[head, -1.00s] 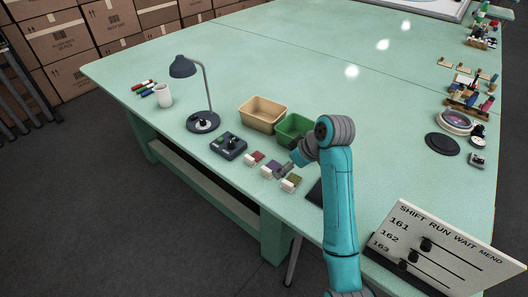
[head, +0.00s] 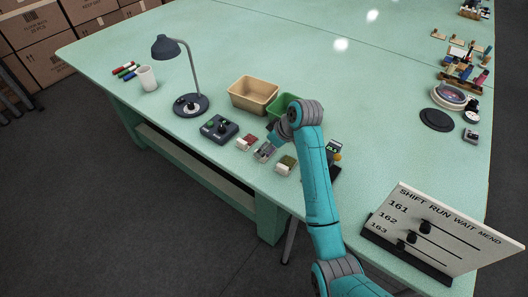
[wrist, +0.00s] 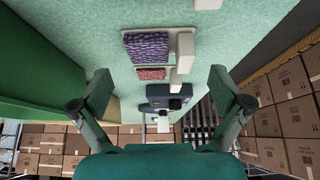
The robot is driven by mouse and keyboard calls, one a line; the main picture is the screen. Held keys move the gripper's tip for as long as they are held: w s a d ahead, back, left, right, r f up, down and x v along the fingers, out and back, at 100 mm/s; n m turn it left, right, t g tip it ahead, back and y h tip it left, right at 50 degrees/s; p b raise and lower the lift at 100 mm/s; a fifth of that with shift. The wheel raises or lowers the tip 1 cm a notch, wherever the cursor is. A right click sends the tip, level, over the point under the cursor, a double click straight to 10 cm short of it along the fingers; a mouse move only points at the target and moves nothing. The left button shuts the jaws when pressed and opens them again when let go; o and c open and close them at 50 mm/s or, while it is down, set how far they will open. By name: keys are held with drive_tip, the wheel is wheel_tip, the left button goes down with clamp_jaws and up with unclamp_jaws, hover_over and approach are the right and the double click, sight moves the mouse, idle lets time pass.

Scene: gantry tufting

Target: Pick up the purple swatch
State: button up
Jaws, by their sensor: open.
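The purple swatch (wrist: 147,46) lies flat on the mint table, with a white block (wrist: 185,46) at its right side in the wrist view. In the head view my gripper (head: 268,146) is over the row of swatches and covers much of the purple one. In the wrist view my gripper (wrist: 158,76) is open and empty, its two fingers wide apart. The purple swatch shows beyond the fingertips, not between the pads. I cannot tell the exact height above it.
A red swatch (head: 246,141) and a green swatch (head: 287,164) lie on either side. A tan bin (head: 253,94) and a green bin (head: 286,106) stand behind. A dark control box (head: 219,129) and a lamp (head: 190,104) are to the left. A slider board (head: 430,232) stands at front right.

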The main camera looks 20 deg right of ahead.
drive_tip(key=shift+x, duration=1.35)
drive_tip(key=c, duration=0.9)
